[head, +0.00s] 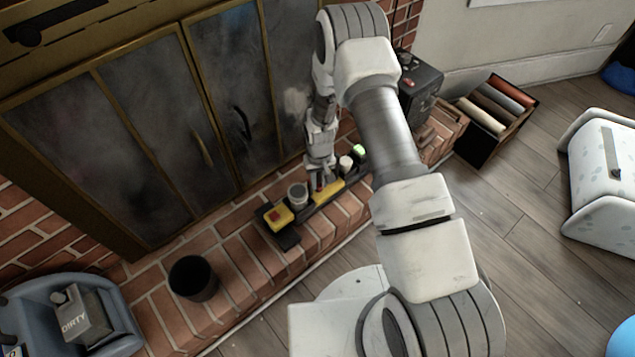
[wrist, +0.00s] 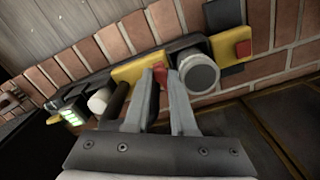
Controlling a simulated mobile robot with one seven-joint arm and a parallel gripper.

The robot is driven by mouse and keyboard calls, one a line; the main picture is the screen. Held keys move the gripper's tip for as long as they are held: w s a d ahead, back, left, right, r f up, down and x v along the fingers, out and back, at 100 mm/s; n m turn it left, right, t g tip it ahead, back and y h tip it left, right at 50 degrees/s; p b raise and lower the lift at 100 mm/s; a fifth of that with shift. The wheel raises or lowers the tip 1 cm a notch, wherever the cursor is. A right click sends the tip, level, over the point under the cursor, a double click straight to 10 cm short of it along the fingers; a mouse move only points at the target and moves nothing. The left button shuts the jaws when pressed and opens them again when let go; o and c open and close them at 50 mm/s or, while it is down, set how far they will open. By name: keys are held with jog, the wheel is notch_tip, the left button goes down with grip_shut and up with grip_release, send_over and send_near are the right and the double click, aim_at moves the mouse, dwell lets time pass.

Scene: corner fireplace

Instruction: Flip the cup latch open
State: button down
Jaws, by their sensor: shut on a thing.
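A dark fixture board (head: 288,238) lies along the brick hearth. A yellow block (head: 327,191) sits on it, and it also shows in the wrist view (wrist: 132,69). A small red piece (wrist: 160,72), seemingly the cup latch's tab, stands at the block's end. A round grey-topped cup-like part (head: 298,191) is beside it, close to the right finger in the wrist view (wrist: 200,74). My gripper (head: 319,186) reaches down to the board. Its fingers (wrist: 167,78) are shut on the red piece, which they partly hide. I cannot tell the latch's angle.
A yellow box with a red button (head: 278,216) is at the board's near end. A white knob (head: 346,163) and a green-lit part (head: 359,151) are at the far end. A black cup (head: 193,278) stands on the hearth. Fireplace doors (head: 150,120) rise close behind.

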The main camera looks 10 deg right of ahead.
aim_at(320, 185)
jog(key=shift+w+d+n, duration=0.1)
jog(key=shift+n, duration=0.2)
jog(key=c, duration=0.8)
grip_release()
jog(key=shift+o, duration=0.2)
notch_tip(320, 185, up, 18)
jog(key=p, duration=0.5)
jog(key=shift+f, duration=0.25)
